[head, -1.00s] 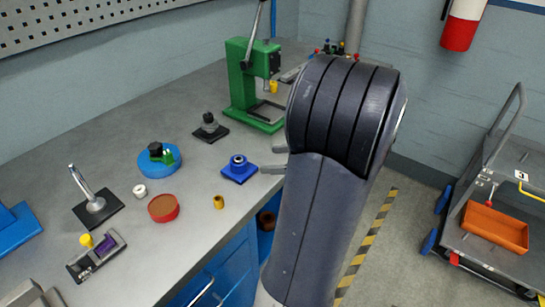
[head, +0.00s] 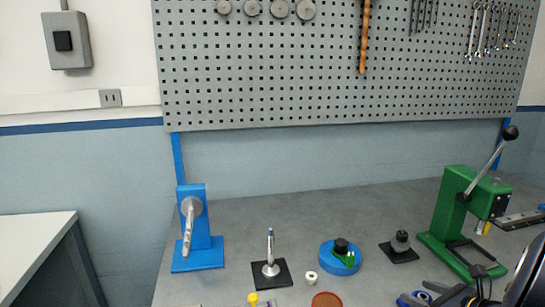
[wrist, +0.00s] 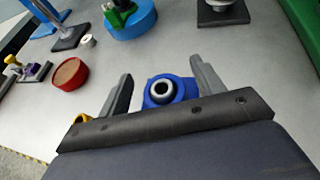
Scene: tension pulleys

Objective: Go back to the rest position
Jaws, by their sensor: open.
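My gripper (wrist: 161,68) is open in the wrist view, with its two grey fingers apart and nothing held. A blue block with a pale ring on top (wrist: 172,90) shows between the fingers in that picture. I cannot tell how far below or beyond the fingertips it lies. In the head view my gripper (head: 458,290) is at the lower right, partly cut off, near the blue block (head: 412,300).
The bench carries a green press (head: 455,215), a blue stand (head: 208,250), a metal post on a black base (head: 270,268), a blue round fixture (head: 335,262), a red dish (wrist: 70,75) and a white ring (wrist: 88,40). A pegboard (head: 330,70) hangs behind. The back middle of the bench is clear.

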